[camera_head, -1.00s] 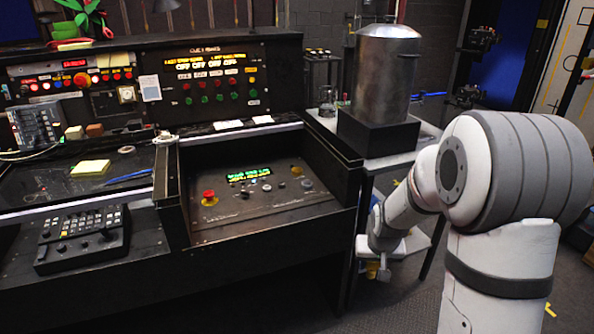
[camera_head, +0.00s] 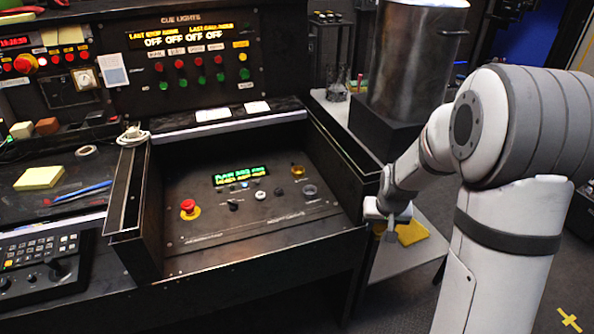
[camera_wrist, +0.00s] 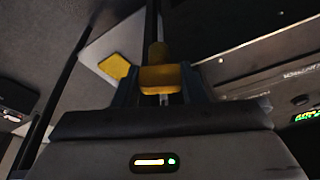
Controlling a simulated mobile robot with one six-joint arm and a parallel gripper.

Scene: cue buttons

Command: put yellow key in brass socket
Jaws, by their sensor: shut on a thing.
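The yellow key (camera_wrist: 160,78) is clasped between the two fingers of my gripper (camera_wrist: 162,85) in the wrist view. My gripper (camera_head: 387,230) is small in the head view, just right of the console's right side wall; the key cannot be made out clearly there. The brass socket (camera_head: 297,171) looks like the small yellowish ring at the back right of the sloped console panel (camera_head: 220,215). My gripper is apart from it, to its right and outside the panel's side wall. The socket is not clearly visible in the wrist view.
The console's raised right wall (camera_head: 340,165) stands between my gripper and the panel. A red button (camera_head: 188,207), small knobs and a green-lit display (camera_head: 239,175) sit on the panel. A metal urn (camera_head: 415,60) stands behind. A yellow pad (camera_head: 412,232) lies on the low shelf.

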